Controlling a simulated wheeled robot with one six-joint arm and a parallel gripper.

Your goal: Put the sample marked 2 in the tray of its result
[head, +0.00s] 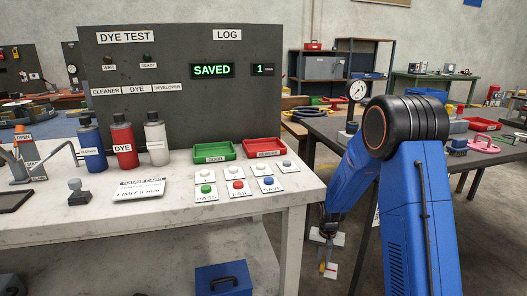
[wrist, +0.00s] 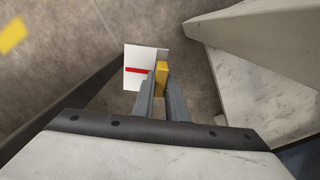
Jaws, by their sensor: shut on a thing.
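My gripper (wrist: 158,92) is shut on the yellow grip of a sample (wrist: 140,68), a white plate with a red line across it. No number can be read on it. In the head view my gripper (head: 323,258) hangs low, right of the white-topped bench and below its top, with the sample (head: 331,271) at its tip over the floor. A green tray (head: 214,152) and a red tray (head: 264,148) stand on the bench top; both look empty. Their small front labels are hard to read. The panel display (head: 212,71) reads SAVED.
The bench's right edge (head: 296,190) lies between my gripper and the trays. Buttons marked PASS (head: 206,190), FAIL and SAVE stand before the trays. CLEANER, DYE and DEVELOPER bottles (head: 122,140) stand left. A dark table with a dial gauge (head: 357,92) is behind my arm.

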